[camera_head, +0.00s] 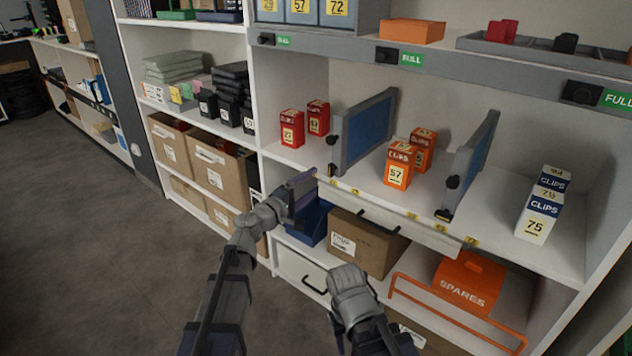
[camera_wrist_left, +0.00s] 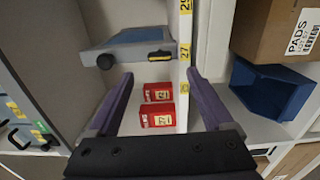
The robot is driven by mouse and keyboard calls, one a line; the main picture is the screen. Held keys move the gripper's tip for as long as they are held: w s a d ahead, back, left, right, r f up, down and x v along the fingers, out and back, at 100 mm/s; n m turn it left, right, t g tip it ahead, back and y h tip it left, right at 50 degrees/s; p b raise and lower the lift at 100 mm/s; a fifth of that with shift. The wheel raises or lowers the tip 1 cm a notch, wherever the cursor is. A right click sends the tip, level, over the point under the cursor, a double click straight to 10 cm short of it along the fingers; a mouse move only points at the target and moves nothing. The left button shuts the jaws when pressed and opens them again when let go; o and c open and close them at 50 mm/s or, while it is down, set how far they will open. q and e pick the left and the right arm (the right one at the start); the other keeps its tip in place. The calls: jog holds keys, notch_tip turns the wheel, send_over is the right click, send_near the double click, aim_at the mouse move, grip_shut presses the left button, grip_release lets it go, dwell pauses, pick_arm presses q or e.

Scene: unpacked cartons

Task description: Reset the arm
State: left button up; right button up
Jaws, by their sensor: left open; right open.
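My left gripper (camera_head: 302,182) is in front of the shelf edge, near the red clips boxes. In the left wrist view its two purple fingers (camera_wrist_left: 150,108) are spread apart with nothing between them touching; two red boxes (camera_wrist_left: 158,116) show beyond the gap, on the shelf. My right gripper (camera_head: 349,284) is lower, in front of the cardboard carton under the shelf; its fingers are hard to make out and no held thing shows. Both arms reach up from the bottom of the head view.
The shelf (camera_head: 284,158) holds red boxes (camera_head: 291,129), orange boxes (camera_head: 398,165) and white-blue boxes (camera_head: 540,215), split by blue-grey dividers (camera_head: 366,132). Below are a blue bin (camera_head: 309,222), a carton (camera_head: 366,246) and an orange spares case (camera_head: 469,281). Open floor (camera_head: 85,240) lies left.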

pick_arm(q)
jog(key=shift+f, duration=0.1)
jog(key=s+d+f+m+g+y, duration=0.2)
jog(key=s+f+m+g, duration=0.6)
jog(key=s+f, duration=0.4)
jog(key=s+a+f+m+g+y, duration=0.3)
jog(key=s+a+f+g+y, duration=0.45)
jog(key=s+a, duration=0.6)
jog(key=s+d+f+m+y, duration=0.2)
jog(key=s+d+m+y, duration=0.15)
jog(key=s+d, duration=0.55)
notch_tip(320, 180, up, 36)
jog(key=w+d+h+p, duration=0.1)
jog(key=w+p, duration=0.1)
jog(key=p, duration=3.4)
jog(key=shift+d+t, duration=0.35)
jog(key=shift+d, duration=0.05)
